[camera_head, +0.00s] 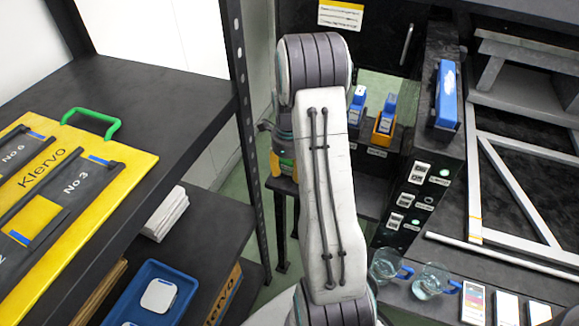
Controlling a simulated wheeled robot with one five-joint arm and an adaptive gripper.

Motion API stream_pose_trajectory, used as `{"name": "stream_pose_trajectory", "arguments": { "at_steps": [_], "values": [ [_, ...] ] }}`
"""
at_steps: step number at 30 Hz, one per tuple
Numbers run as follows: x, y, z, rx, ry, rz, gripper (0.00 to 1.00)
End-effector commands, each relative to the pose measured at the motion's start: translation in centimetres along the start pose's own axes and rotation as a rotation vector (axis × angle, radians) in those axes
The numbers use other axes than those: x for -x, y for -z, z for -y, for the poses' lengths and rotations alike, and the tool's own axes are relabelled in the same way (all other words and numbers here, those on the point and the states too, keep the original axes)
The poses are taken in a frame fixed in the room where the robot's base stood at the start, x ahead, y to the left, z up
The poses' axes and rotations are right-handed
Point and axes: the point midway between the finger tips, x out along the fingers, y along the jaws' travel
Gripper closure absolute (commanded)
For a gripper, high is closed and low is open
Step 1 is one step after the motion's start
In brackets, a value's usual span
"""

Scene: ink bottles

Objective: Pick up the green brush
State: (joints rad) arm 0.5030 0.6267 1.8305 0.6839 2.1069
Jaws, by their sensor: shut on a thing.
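My own white arm link with its dark ribbed joints fills the middle of the view. I cannot make out a green brush. The only clearly green item is a U-shaped handle (92,121) at the top edge of the yellow Klervo board on the left shelf.
The yellow Klervo board (115,190) lies on the dark left shelf (165,100). Below it is a blue tray (187,282). Right of my arm stand blue ink bottles (357,108), one in an orange holder (383,135). Glass cups (431,281) stand at lower right.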

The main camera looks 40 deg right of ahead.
Motion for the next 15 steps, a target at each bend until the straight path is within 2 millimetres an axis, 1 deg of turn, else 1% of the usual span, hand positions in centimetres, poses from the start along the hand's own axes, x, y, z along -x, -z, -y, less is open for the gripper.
{"name": "stream_pose_trajectory", "arguments": {
  "at_steps": [5, 15],
  "values": [
    [1.4, 0.0, 0.0, 0.000, 0.002, 0.001, 0.86],
    [6.8, 0.0, 0.1, 0.000, 0.002, 0.001, 0.86]
  ]
}}
